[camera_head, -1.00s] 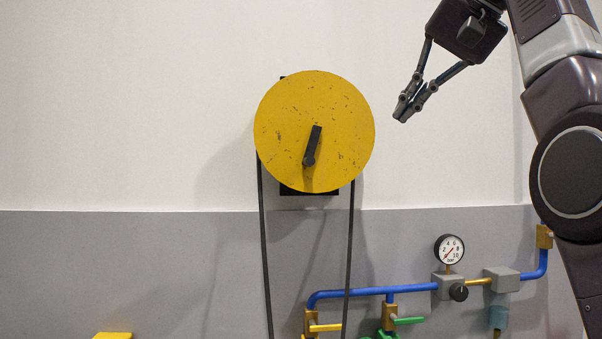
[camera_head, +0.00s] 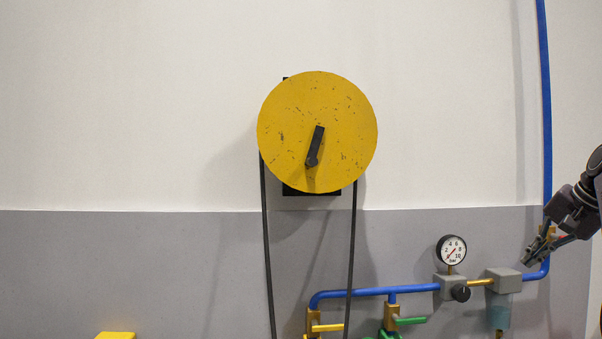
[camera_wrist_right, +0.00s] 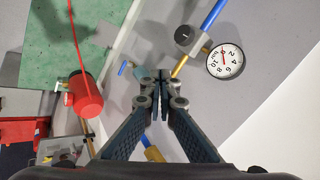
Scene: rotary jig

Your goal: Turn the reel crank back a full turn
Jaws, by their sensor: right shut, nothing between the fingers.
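The yellow reel (camera_head: 290,105) is a round, worn disc on the wall in the head view. Its black crank (camera_head: 316,147) runs from near the disc's middle down to a knob a little below and left of it. A dark cord hangs from each side of the reel. My right gripper (camera_head: 529,258) is at the right edge of the head view, well right of and below the reel, not touching the crank. In the right wrist view its fingers (camera_wrist_right: 157,95) are shut with nothing between them. My left gripper is not in view.
Blue piping (camera_head: 365,292) with a pressure gauge (camera_head: 451,250), a grey block (camera_head: 503,281) and yellow and green valve handles runs below right of the reel. My right gripper is close to this piping. The wrist view shows a red cylinder (camera_wrist_right: 86,98). The wall around the reel is clear.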

